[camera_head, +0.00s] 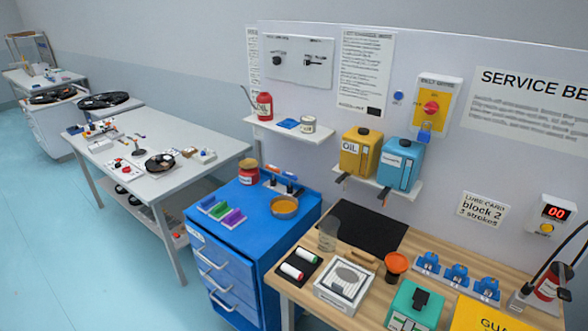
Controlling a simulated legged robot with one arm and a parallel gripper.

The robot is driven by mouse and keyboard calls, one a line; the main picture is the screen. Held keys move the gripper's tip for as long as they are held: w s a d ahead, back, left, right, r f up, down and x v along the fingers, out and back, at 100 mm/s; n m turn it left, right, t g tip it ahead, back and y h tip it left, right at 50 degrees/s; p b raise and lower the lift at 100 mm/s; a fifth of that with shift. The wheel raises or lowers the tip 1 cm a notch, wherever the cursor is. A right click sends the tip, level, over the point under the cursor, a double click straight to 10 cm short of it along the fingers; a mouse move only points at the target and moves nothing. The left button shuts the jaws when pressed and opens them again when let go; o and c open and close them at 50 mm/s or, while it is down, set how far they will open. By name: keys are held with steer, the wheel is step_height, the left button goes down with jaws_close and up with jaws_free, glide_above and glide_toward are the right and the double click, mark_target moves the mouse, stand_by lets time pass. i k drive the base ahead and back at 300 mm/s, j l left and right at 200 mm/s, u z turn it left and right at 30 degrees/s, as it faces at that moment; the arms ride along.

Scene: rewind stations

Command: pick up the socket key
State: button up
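I cannot single out the socket key with certainty. Two small dark items, a left one (278,57) and a right one (315,60), show on a pale wall panel (290,75); they are too small to name. Small dark upright pieces (289,188) stand in a rack at the back of the blue drawer cabinet (228,258). My gripper is not in view.
A wooden bench (375,311) at the right holds a black mat (362,228), a white device (345,285), a green box (415,305) and several blue blocks (456,275). Yellow (361,152) and blue (400,163) containers sit on a wall shelf. Open floor (60,240) lies left.

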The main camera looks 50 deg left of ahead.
mark_target(270, 167)
steer(key=u, duration=2.05)
steer(key=z, duration=2.2)
steer(key=u, duration=2.2)
